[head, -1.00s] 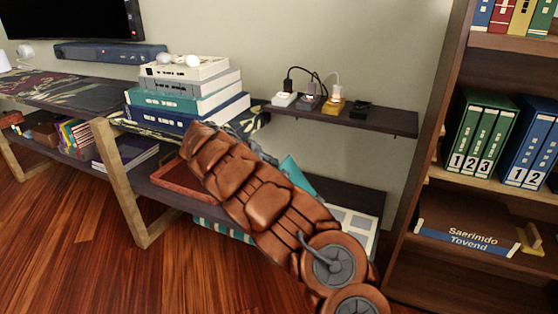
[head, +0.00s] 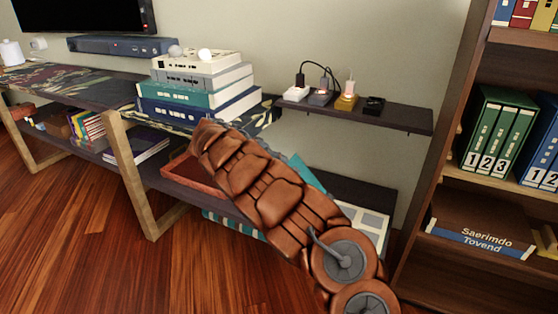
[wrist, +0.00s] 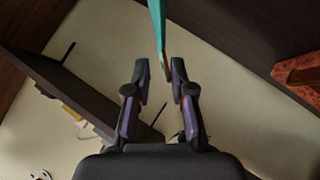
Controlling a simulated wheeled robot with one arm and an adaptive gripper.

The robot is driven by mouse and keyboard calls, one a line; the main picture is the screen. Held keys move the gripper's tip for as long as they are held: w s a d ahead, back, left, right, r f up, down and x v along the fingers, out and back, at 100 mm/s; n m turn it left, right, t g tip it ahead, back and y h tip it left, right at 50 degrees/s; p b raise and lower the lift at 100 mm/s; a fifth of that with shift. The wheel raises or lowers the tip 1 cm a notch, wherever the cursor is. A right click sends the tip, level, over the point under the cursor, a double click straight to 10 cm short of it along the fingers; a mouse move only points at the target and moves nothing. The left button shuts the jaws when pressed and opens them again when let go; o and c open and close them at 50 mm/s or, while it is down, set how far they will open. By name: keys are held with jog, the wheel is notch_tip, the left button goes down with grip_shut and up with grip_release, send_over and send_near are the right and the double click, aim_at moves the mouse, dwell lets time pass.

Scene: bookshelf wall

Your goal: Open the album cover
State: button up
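The album lies on the lower shelf, partly hidden behind my arm. Its teal cover (head: 307,174) stands raised and tilted, and pale pages with grey squares (head: 368,219) show to the right of my arm. In the wrist view the teal cover (wrist: 157,25) appears edge-on, its near end reaching between my fingertips. My gripper (wrist: 161,72) has its two fingers apart around that end, with the edge closer to the right finger. I cannot tell whether a finger touches it. In the head view my gripper is hidden behind my arm.
A narrow upper shelf (head: 400,117) with plugs and chargers hangs above the album. A stack of books (head: 200,95) stands to the left, and a reddish tray (head: 185,178) lies below it. A bookcase (head: 455,120) with binders stands at the right. Wooden floor is clear at lower left.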

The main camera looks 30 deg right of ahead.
jog(key=shift+r, duration=0.1)
jog(key=v, duration=1.2)
dwell(0.4)
jog(key=s+r+n+g+y+p, duration=0.1)
jog(key=s+r+g+y+p, duration=0.15)
jog(key=s+r+p, duration=1.9)
jog(key=s+a+r+n+y+p, duration=0.2)
jog(key=s+a+p, duration=0.3)
jog(key=s, duration=0.3)
jog(key=s+a+r+n+y+p, duration=0.3)
jog(key=s+a+r+p, duration=0.2)
jog(key=s+a, duration=0.3)
jog(key=s+a+r+n+y+p, duration=0.3)
jog(key=s+a+p, duration=0.3)
jog(key=s, duration=0.4)
jog(key=shift+s+a+r+t, duration=0.1)
jog(key=shift+a+r+t, duration=0.2)
jog(key=shift+r+t, duration=0.05)
